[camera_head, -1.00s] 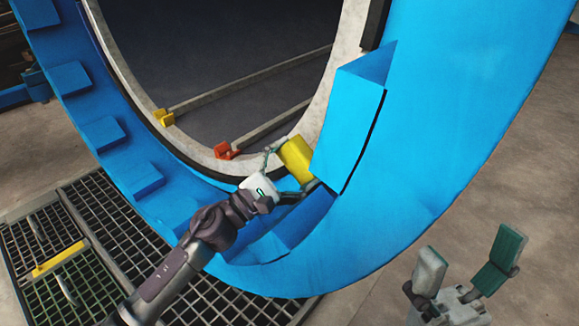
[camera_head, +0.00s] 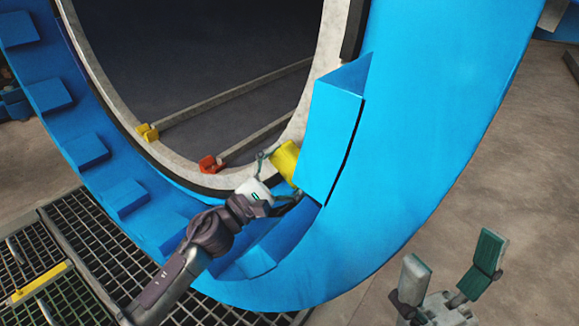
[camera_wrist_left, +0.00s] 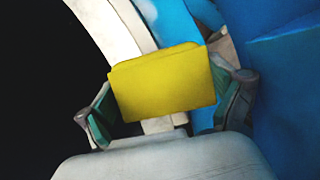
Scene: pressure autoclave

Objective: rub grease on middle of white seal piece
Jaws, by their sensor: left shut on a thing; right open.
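The white seal piece (camera_head: 163,158) is the pale ring lining the inner edge of the round opening. It also shows in the left wrist view (camera_wrist_left: 112,22) behind the held block. My left gripper (camera_head: 276,173) is shut on a yellow block (camera_head: 286,158), which looks like a sponge or pad. In the left wrist view the yellow block (camera_wrist_left: 163,82) sits between both fingers and covers part of the ring. The block is at the lower right of the ring; I cannot tell whether it touches. My right gripper (camera_head: 447,275) is open and empty at the lower right.
A large blue ring (camera_head: 430,130) with several blue blocks surrounds the opening. One big blue block (camera_head: 330,135) stands just right of the yellow block. Yellow (camera_head: 148,132) and red (camera_head: 210,164) pieces sit at the rail ends. A metal grating (camera_head: 70,270) covers the lower-left floor.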

